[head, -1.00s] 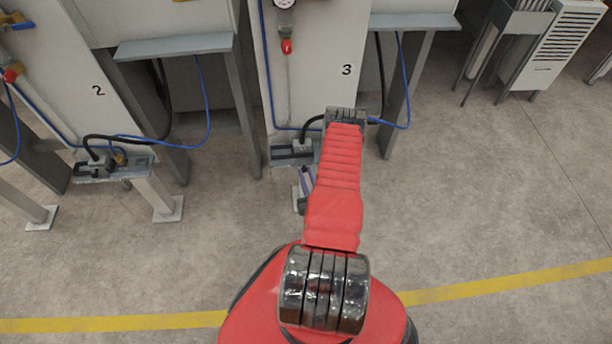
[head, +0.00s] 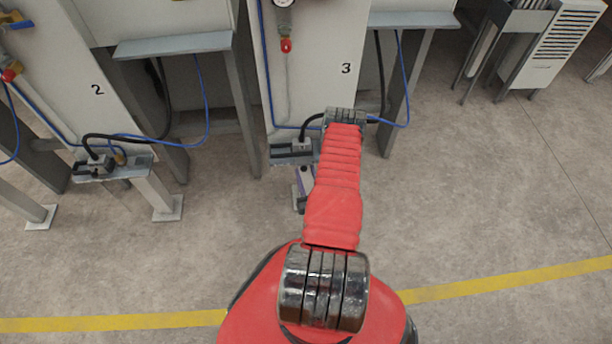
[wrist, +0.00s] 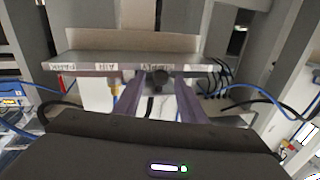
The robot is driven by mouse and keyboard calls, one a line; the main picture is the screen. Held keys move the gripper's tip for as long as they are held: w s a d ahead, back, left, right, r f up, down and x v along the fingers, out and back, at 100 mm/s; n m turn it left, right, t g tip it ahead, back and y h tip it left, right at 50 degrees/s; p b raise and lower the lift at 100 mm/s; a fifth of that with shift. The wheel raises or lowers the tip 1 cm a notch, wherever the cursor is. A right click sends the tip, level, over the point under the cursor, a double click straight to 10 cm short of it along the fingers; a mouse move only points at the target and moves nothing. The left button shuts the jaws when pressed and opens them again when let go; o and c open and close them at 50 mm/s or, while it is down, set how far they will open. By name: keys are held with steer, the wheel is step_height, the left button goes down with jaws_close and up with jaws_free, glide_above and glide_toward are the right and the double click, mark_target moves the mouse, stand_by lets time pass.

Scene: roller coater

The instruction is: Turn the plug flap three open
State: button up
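Station three, a pale panel marked 3 (head: 330,85), stands ahead of my arm in the head view. At its foot is a grey bracket (head: 283,158) with a black cable running to a plug (head: 301,145). My arm covers the bracket's right side, and I cannot make out the flap there. In the wrist view my gripper's two purple fingers (wrist: 159,88) are apart, reaching to a grey shelf with a labelled edge (wrist: 85,67).
Station two, with its own bracket (head: 125,171) and cables, stands to the left. Blue hoses (head: 408,95) and black cables hang near the legs on both sides of station three. A slatted white unit (head: 565,45) stands at right. The floor in front is clear.

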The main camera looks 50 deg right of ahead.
step_height(320, 180, up, 10)
stand_by(0.8)
